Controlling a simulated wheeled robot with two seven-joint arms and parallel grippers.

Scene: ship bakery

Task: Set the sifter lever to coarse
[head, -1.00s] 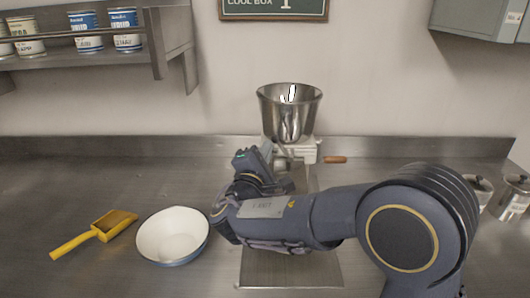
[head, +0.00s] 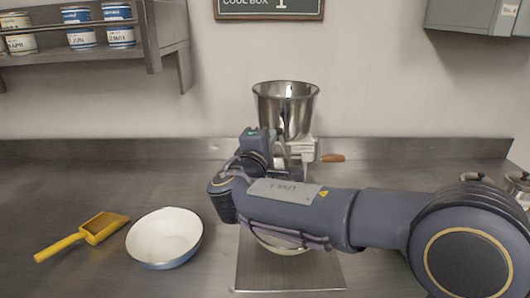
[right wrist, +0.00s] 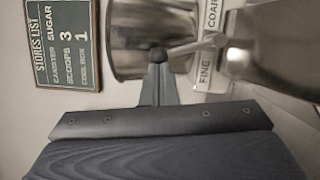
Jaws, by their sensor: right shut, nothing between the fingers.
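The sifter (head: 285,112) stands against the back wall, with a steel hopper, pale body and wooden crank handle (head: 332,158). Its lever (right wrist: 190,48) shows in the right wrist view as a thin rod with a dark ball knob (right wrist: 158,55). The rod points left and slightly down, between the FINE label (right wrist: 206,72) below it and the COARSE label (right wrist: 213,16) above it. My right gripper (right wrist: 158,72) is shut and empty, its tips right at the knob; I cannot tell whether they touch. In the head view my arm hides the lever. My left gripper is out of view.
A white bowl (head: 165,235) and a yellow scoop (head: 88,235) lie on the steel counter at left. Another bowl (head: 282,247) shows partly below my right arm, above a metal plate (head: 290,277). Lidded metal pots stand at far right. A shelf with tins hangs upper left.

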